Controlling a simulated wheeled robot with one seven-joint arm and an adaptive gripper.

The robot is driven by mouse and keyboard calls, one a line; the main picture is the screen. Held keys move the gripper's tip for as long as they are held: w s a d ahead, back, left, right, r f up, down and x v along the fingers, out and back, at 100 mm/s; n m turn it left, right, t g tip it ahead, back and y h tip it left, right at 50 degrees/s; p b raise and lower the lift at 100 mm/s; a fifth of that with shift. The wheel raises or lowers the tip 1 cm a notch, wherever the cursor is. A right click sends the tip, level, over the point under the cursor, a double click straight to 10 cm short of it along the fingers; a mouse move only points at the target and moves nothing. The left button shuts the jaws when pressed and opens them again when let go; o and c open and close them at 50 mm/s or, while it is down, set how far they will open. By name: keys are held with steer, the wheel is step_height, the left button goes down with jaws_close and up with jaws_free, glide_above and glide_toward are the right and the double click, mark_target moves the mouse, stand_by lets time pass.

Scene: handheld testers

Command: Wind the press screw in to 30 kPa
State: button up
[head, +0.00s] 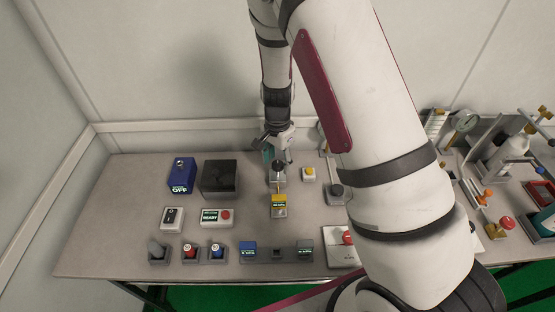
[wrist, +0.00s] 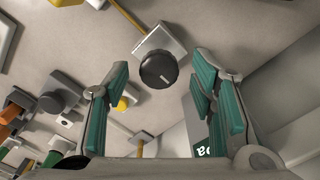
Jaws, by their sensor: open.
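In the wrist view a round black knob (wrist: 158,72) with a pale mark sits on a light grey block (wrist: 170,37). It lies ahead of and between the fingers, not touching them. In the head view a dark knob (head: 278,166) on a grey body stands just below my gripper (head: 276,148); it looks like the press screw. My gripper (wrist: 158,95) is open and empty, its teal pads wide apart. A dark panel with the letters "Pa" (wrist: 204,151) is partly hidden by the right finger in the wrist view. No pressure reading is legible.
A black box (head: 219,178) and blue box (head: 181,175) stand left. My arm hides much of the right side. The wall is close behind.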

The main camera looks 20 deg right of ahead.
mark_target(278, 164)
step_height(278, 164, up, 12)
stand_by(0.5)
stand_by(0.3)
steer(key=s+a+r+n+t+y, duration=0.1)
steer(key=s+r+n, duration=0.2)
steer(key=s+r, duration=0.35)
steer(key=s+r+n+t, duration=0.1)
steer(key=s+r+n, duration=0.25)
steer(key=r, duration=0.55)
steer(key=s+r+n+t, duration=0.1)
steer(key=s+r+n, duration=0.1)
steer(key=s, duration=0.6)
steer(key=s+d+r+n+t+h, duration=0.1)
steer(key=s+r+n, duration=0.2)
steer(key=s, duration=0.5)
steer(key=shift+s+n+t, duration=0.15)
steer(key=shift+n+t, duration=0.25)
steer(key=shift+n, duration=0.15)
steer(key=shift+d+r, duration=0.1)
steer(key=shift+d, duration=0.05)
